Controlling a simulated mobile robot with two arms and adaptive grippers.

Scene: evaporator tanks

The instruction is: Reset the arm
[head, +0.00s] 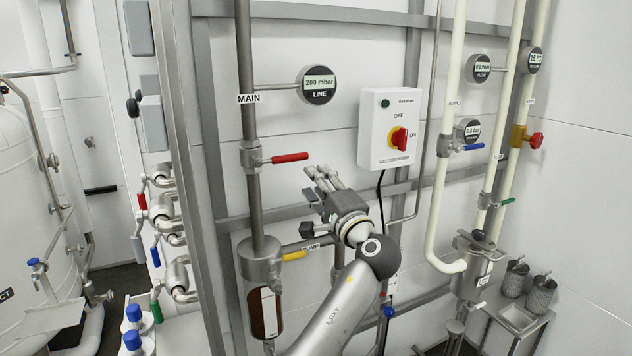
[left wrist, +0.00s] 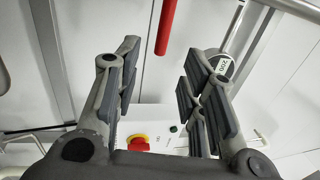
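My left arm rises from the bottom of the head view, and its gripper (head: 322,178) is held in front of the pipe frame, left of the white switch box (head: 377,150). In the left wrist view the two fingers of the left gripper (left wrist: 160,58) stand wide apart with nothing between them. The red valve lever (head: 290,158) on the MAIN pipe points right, just up and left of the fingertips, apart from them. It also shows in the left wrist view (left wrist: 166,25), beyond the fingers. My right gripper is not in view.
The box's red and yellow knob (head: 399,138) is close right of the gripper. A yellow-handled PUMP valve (head: 294,255) is below left. Cream pipes (head: 447,150) with gauges and valves stand right. A tank (head: 25,200) is at far left. A small metal table (head: 518,318) stands lower right.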

